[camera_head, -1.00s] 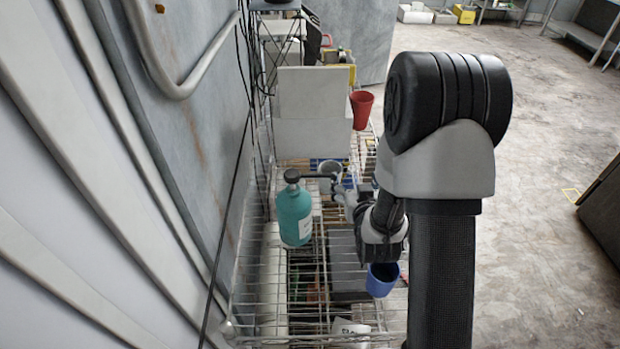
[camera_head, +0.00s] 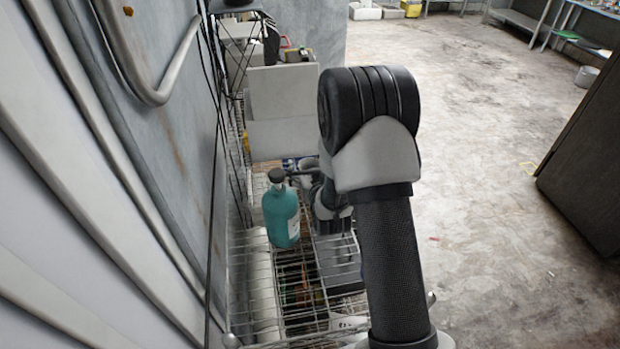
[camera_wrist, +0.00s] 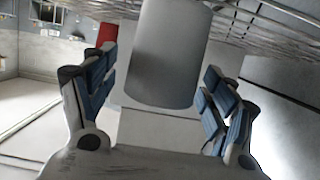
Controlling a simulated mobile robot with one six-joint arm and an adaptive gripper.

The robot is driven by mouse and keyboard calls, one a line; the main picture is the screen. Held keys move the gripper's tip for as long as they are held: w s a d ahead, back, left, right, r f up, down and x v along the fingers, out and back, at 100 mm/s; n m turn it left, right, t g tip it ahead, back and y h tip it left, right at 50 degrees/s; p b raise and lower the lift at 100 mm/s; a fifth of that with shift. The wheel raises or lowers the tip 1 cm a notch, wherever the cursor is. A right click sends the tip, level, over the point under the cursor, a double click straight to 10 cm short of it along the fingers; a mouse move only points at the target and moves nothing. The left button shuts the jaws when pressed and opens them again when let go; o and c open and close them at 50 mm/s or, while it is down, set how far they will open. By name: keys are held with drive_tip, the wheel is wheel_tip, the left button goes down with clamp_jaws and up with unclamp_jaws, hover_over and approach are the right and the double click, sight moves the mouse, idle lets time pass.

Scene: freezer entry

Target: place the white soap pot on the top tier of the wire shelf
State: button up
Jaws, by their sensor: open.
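The white soap pot (camera_wrist: 165,55) is a plain pale cylinder in the wrist view. My gripper (camera_wrist: 162,80) has its blue-padded fingers apart, one on each side of the pot. A gap shows between the pot and the left finger. The right finger is close to the pot, and I cannot tell if they touch. The wire shelf (camera_head: 256,268) runs along the wall in the head view, and its wires cross the top of the wrist view. In the head view my arm hides the pot and most of my gripper.
A teal bottle (camera_head: 282,212) with a dark cap stands on the shelf, close to my arm. White boxes (camera_head: 283,92) are stacked behind it. A red cup (camera_wrist: 107,33) shows in the wrist view. Open floor (camera_head: 480,200) lies to the right.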

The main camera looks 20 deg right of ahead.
drive_tip(key=c, duration=1.3)
drive_tip(key=shift+o, duration=0.2)
drive_tip(key=shift+r, duration=0.1)
